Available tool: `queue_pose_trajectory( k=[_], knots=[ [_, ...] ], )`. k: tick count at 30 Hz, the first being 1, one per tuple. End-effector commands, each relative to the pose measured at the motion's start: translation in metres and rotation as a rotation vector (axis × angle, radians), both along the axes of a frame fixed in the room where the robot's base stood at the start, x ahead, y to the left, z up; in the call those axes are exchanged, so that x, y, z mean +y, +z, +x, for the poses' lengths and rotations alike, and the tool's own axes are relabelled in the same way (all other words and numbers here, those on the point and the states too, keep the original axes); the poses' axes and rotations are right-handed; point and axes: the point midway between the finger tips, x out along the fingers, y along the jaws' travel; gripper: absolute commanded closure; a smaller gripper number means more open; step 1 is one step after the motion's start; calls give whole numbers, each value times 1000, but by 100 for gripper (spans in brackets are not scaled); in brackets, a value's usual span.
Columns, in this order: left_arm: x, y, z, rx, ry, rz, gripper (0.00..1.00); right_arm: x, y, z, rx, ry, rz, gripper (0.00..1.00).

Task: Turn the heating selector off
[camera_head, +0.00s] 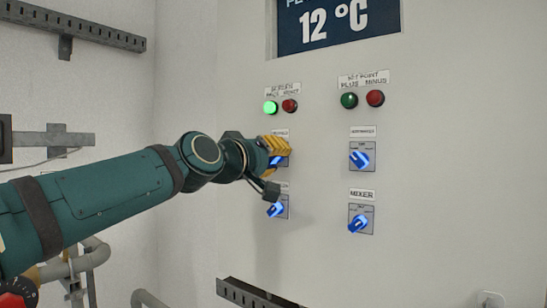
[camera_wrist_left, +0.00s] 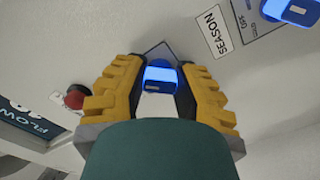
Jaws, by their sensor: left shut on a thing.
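My left gripper (camera_head: 275,150) reaches the upper-left selector on the white panel, its yellow fingers partly hiding it in the head view. In the left wrist view, the fingers (camera_wrist_left: 160,85) sit on either side of the blue selector knob (camera_wrist_left: 160,72) and are shut on it. A sliver of the lit blue knob (camera_head: 276,161) shows in the head view. The small label above this selector (camera_head: 280,133) is too small to read, so I cannot confirm it says heating. My right gripper is not in view.
Below is another blue selector (camera_head: 276,209), labelled SEASON (camera_wrist_left: 213,32) in the wrist view. To the right are an upper selector (camera_head: 360,157) and the MIXER selector (camera_head: 358,223). Above are a lit green button (camera_head: 270,107) and a red one (camera_head: 290,105). A display (camera_head: 335,22) reads 12 °C.

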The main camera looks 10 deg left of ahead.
Motion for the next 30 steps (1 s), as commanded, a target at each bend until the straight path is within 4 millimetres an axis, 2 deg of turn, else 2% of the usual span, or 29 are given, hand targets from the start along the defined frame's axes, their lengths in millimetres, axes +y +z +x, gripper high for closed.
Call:
queue_pose_trajectory(
  k=[8, 30],
  knots=[
    [0, 1, 0, 54, 1, -114, 100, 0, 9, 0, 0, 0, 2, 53],
    [0, 2, 0, 294, 1, -611, 100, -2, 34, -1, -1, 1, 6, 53]
  ],
)
